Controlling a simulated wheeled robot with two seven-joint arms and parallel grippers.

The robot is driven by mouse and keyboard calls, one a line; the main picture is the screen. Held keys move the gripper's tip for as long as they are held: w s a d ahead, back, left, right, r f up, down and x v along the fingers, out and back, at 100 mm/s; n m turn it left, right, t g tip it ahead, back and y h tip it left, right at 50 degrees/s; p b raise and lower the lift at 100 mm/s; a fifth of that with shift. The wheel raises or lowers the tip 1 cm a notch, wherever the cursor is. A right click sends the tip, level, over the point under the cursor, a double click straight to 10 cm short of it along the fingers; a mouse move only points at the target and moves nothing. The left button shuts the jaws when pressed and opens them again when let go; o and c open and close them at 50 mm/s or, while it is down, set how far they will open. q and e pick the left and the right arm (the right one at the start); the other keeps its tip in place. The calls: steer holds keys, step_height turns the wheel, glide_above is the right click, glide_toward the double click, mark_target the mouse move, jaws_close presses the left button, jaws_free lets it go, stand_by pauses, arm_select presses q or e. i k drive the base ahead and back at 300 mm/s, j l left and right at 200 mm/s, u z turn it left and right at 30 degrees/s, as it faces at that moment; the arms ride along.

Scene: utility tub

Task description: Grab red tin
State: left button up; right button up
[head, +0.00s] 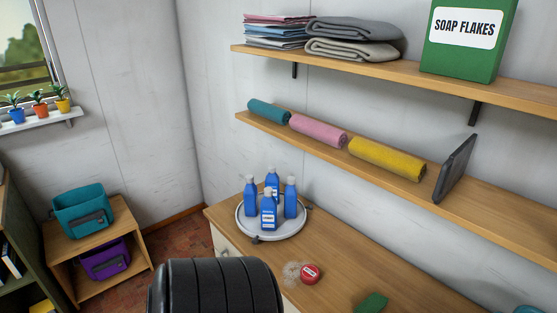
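The red tin (311,273) is small and round with a pale label. It rests on the wooden countertop (335,250) in the lower middle of the head view, right beside a fuzzy greyish-beige ball (292,274). Neither of my grippers shows in this view.
Behind the tin, a round white tray (243,226) holds several blue bottles (290,197). A green cloth or sponge (371,303) lies to its right. A wall shelf (400,178) with rolled towels runs above the counter. A black ribbed shape at the bottom hides the counter's near left part.

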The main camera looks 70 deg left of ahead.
mark_target(309, 274)
steer(key=u, duration=1.9)
